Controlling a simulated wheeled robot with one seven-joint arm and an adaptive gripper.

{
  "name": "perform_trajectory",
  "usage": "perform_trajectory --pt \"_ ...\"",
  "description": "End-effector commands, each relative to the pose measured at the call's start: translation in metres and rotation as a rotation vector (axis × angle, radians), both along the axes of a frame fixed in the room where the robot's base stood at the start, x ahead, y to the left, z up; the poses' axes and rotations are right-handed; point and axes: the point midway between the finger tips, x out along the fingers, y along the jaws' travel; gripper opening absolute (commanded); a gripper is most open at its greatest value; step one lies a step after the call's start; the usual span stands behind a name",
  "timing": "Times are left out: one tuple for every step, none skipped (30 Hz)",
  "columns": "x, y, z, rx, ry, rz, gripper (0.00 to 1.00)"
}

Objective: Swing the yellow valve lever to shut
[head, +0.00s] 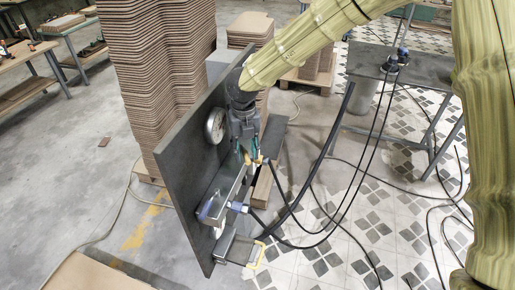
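My gripper (248,156) reaches down in front of a dark upright panel (180,150), with its fingertips over the metal fitting on the panel's face. A small yellow piece (259,160), which looks like part of the valve lever, shows right at the fingertips. The fingers partly hide it, and I cannot tell whether they touch or grip it. A grey metal box-like fitting (222,190) sits just below. A second yellow part, a thin bent handle (258,256), stands at the panel's lower right, apart from my gripper.
A round gauge (215,126) is on the panel, close to my gripper. Black hoses (305,245) run from the fitting across the tiled floor. Tall stacks of curved boards (160,75) stand behind. A dark table (425,68) is at the right.

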Motion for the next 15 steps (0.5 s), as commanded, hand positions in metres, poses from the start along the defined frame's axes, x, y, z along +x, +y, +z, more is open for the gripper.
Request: perform_trajectory --pt "0.0 0.0 0.007 0.0 0.0 0.0 0.38" --pt "0.0 0.0 0.01 0.0 0.0 0.0 0.38" --pt "0.0 0.0 0.013 0.0 0.001 -0.001 0.38" --pt "0.0 0.0 0.015 0.0 0.001 -0.001 0.38" --pt "0.0 0.0 0.017 0.0 0.001 -0.001 0.38" --pt "0.0 -0.001 0.02 0.0 0.001 0.0 0.38" --pt "0.0 -0.001 0.022 0.0 0.001 0.0 0.38" --pt "0.0 -0.001 0.024 -0.001 0.001 0.0 0.38" --pt "0.0 -0.001 0.027 0.0 0.0 0.0 0.38" --pt "0.0 -0.001 0.03 0.0 0.0 0.0 0.38" --pt "0.0 -0.001 0.032 0.0 0.0 0.0 0.38" --pt "0.0 -0.001 0.035 0.0 0.0 0.0 0.38" --pt "0.0 -0.001 0.037 0.0 0.0 0.0 0.38" --pt "0.0 -0.001 0.04 0.0 0.0 0.0 0.38" --pt "0.0 0.0 0.043 0.001 0.0 0.0 0.38"
